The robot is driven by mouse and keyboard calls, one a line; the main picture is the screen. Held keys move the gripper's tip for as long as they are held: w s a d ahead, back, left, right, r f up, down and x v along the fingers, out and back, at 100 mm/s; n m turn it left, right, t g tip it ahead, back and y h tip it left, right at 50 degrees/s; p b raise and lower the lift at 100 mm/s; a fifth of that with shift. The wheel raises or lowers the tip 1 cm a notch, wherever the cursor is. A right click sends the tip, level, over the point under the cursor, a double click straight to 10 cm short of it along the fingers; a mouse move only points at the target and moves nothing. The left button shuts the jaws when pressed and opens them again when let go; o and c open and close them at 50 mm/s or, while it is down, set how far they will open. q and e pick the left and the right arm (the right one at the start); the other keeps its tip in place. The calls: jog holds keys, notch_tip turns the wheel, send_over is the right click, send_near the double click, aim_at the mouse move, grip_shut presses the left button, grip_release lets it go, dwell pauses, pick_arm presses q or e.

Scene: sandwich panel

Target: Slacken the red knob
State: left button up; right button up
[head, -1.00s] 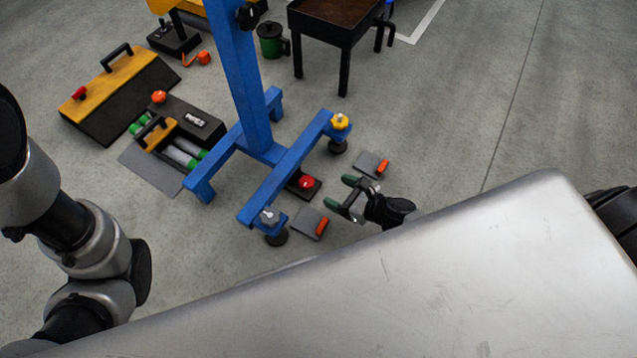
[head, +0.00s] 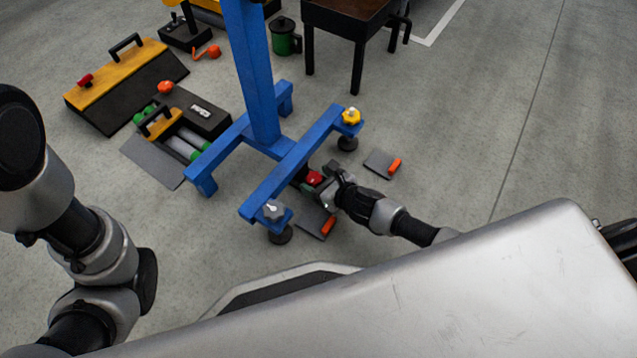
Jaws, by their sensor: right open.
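A red knob (head: 314,178) sits low beside the front beam of the blue stand (head: 290,168), on a dark base that is mostly hidden. My right gripper (head: 322,184) is open, with its fingertips right at the red knob and partly covering it. I cannot tell whether the fingers touch it. A yellow knob (head: 351,116) and a grey knob (head: 273,210) top the two ends of that beam. Another small red knob (head: 85,80) is on the orange-topped box at the far left. My left arm shows at the left edge, but its gripper is out of view.
Grey pads with orange ends lie on the floor, one right of the beam (head: 378,161) and one (head: 311,217) under my right gripper. A dark box (head: 192,108) and a dark table (head: 345,18) stand behind. The floor to the right is clear.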

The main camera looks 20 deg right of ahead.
jog(key=shift+c, duration=0.2)
jog(key=c, duration=0.8)
jog(key=shift+w+d+r+n+g+y+p, duration=0.15)
jog(key=shift+n+g+y+p, duration=0.25)
jog(key=shift+n+y+p, duration=0.45)
jog(key=shift+c, duration=0.2)
jog(key=shift+n+g+y+p, duration=0.5)
jog(key=shift+n+y, duration=0.05)
jog(key=shift+n+g+y, duration=0.3)
jog(key=shift+n, duration=0.1)
jog(key=shift+w+d+f+n+g+y+b, duration=0.15)
jog(key=shift+f+n+g+y+b, duration=0.15)
jog(key=shift+n+g+y, duration=0.35)
jog(key=shift+w+r+n+g+y+b, duration=0.1)
jog(key=shift+n+g+y+b, duration=0.65)
jog(key=shift+n+g, duration=0.6)
